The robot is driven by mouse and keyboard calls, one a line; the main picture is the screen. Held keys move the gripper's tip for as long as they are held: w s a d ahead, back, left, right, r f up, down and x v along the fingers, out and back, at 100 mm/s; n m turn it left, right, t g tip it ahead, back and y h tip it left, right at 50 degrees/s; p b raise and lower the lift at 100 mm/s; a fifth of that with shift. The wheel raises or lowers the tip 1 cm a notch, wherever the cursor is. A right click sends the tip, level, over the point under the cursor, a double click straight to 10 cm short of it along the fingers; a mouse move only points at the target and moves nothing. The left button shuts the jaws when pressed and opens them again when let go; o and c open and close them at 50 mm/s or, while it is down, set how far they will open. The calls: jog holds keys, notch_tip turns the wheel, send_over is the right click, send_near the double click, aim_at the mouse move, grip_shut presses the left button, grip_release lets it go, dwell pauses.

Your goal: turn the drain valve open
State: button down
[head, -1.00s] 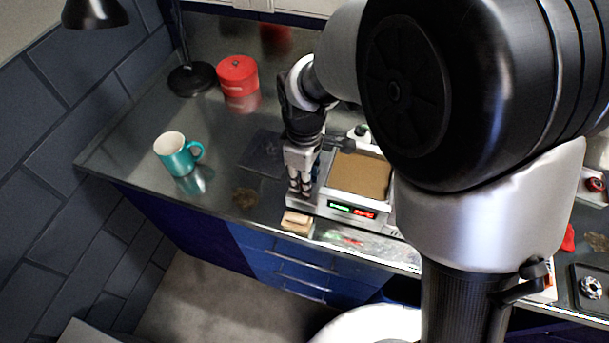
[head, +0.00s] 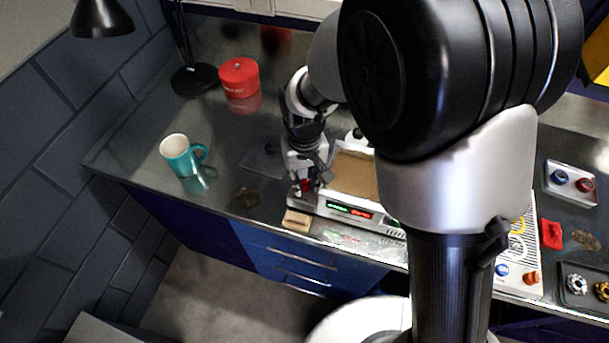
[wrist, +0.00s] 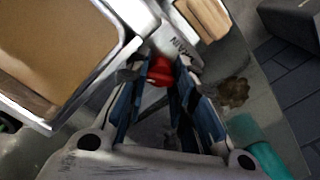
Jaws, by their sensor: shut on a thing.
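The drain valve is a red knob (wrist: 159,71) on the side of a silver machine (wrist: 128,62) with a tan, tray-like top. In the wrist view the knob sits between the fingertips of my gripper (wrist: 157,82), with a finger on each side. The gripper is shut on it. In the head view my gripper (head: 304,187) points down at the left end of the machine (head: 345,226), and only a bit of red shows between its fingers. The knob's lower part and its turn angle are hard to make out.
A wooden block (head: 297,221) lies near the bench's front edge, close to my gripper. A teal mug (head: 181,158), a red tin (head: 239,77) and a black lamp base (head: 194,80) stand to the left. A flat dark pad (head: 262,158) lies behind my gripper.

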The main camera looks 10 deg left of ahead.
aim_at(304, 180)
jog(key=m+p, duration=0.1)
jog(key=m, duration=0.5)
jog(key=shift+m, duration=0.3)
dwell(0.4)
jog(key=c, duration=1.3)
grip_release()
jog(key=shift+r, duration=4)
jog(key=shift+a, duration=0.1)
